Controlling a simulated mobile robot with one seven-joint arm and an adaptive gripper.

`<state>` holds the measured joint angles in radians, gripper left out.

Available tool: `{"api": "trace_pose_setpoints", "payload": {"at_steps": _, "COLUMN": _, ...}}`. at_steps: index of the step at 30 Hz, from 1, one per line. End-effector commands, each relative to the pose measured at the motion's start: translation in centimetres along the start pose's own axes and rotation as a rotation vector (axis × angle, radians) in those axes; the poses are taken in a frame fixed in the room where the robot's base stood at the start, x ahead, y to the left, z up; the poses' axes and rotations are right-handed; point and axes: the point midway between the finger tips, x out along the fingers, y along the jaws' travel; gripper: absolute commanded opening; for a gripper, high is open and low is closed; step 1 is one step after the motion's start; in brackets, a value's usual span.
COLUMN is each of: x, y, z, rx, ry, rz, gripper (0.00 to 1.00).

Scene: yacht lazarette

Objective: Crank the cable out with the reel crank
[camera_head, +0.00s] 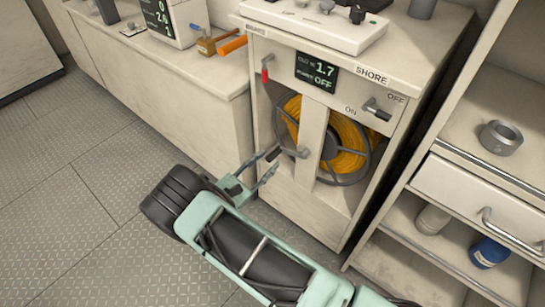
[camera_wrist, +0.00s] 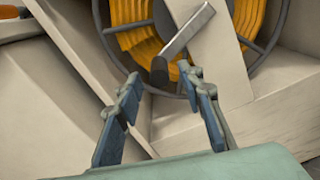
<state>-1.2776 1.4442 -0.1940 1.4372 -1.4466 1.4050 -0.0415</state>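The cable reel (camera_head: 367,160), a dark wheel wound with orange-yellow cable (camera_head: 343,138), sits inside the open front of the pale cabinet, behind a vertical post. The reel crank (camera_head: 293,152) is a metal arm on the post with a dark grip pointing left. In the wrist view the crank (camera_wrist: 187,36) slants down-left to its dark grip (camera_wrist: 160,70). My gripper (camera_head: 262,171) is open just in front of the grip. In the wrist view its fingertips (camera_wrist: 159,82) stand either side of the grip, with gaps; I cannot tell if the grip is between them in depth.
Shelves with a drawer (camera_head: 478,200) stand close on the right. The floor (camera_head: 75,190) at left is clear.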

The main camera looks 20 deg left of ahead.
Motion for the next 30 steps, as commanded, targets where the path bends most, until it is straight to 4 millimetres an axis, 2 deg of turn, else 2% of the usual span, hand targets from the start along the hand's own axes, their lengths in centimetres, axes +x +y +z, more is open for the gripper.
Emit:
{"api": "trace_pose_setpoints", "payload": {"at_steps": 3, "x": 1.9, "y": -0.1, "z": 0.0, "rx": 0.001, "ry": -0.002, "rz": -0.002, "gripper": 0.35}}
{"api": "trace_pose_setpoints", "payload": {"at_steps": 7, "x": 3.1, "y": 0.0, "z": 0.0, "rx": 0.002, "ry": 0.000, "rz": -0.001, "gripper": 0.35}}
{"api": "trace_pose_setpoints", "payload": {"at_steps": 18, "x": 3.7, "y": 0.0, "z": 0.1, "rx": 0.002, "ry": 0.000, "rz": 0.000, "gripper": 0.35}}
{"api": "trace_pose_setpoints", "payload": {"at_steps": 27, "x": 3.7, "y": 0.0, "z": 0.1, "rx": 0.001, "ry": 0.000, "rz": 0.000, "gripper": 0.02}}
{"api": "trace_pose_setpoints", "payload": {"at_steps": 30, "x": 3.7, "y": 0.0, "z": 0.1, "rx": 0.001, "ry": 0.000, "rz": 0.000, "gripper": 0.00}}
